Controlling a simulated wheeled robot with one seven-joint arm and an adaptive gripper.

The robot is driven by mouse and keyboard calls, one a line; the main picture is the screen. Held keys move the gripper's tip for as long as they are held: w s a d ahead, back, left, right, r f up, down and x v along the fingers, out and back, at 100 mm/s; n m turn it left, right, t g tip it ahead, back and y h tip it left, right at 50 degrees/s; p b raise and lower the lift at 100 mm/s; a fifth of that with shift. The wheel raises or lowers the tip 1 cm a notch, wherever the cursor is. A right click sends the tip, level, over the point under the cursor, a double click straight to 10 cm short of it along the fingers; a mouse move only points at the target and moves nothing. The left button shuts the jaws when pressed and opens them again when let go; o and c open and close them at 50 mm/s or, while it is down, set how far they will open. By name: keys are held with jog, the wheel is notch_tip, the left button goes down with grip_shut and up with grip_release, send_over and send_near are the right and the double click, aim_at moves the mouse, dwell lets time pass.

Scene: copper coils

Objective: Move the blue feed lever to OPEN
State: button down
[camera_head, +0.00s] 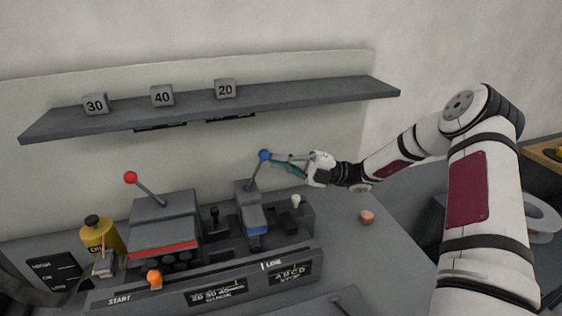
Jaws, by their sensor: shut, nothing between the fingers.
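The blue feed lever is a thin grey rod with a blue ball knob (264,155). It rises from a small grey block with a blue stripe (251,211) and leans up to the right. My gripper (272,157) reaches in from the right with its fingers shut and holds nothing. Its fingertips are at the blue knob, touching or very close to it; I cannot tell which. No OPEN marking is readable in this view.
A red-knobbed lever (131,178) stands on a larger grey block to the left. A yellow oil bottle (100,236), an orange knob (154,277) and a white knob (295,199) are on the bench. A shelf (290,92) with number blocks runs above.

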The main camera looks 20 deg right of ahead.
jog(key=shift+a+r, duration=0.1)
jog(key=shift+r, duration=0.05)
jog(key=a+r+n+g+h+p, duration=0.1)
jog(key=a+r+h+p, duration=0.2)
jog(key=a+h, duration=0.5)
jog(key=shift+a+r, duration=0.2)
jog(key=shift+a, duration=0.9)
jog(key=s+d+r, duration=0.1)
jog(key=s+d, duration=0.1)
jog(key=d, duration=1.2)
jog(key=shift+s+d, duration=0.3)
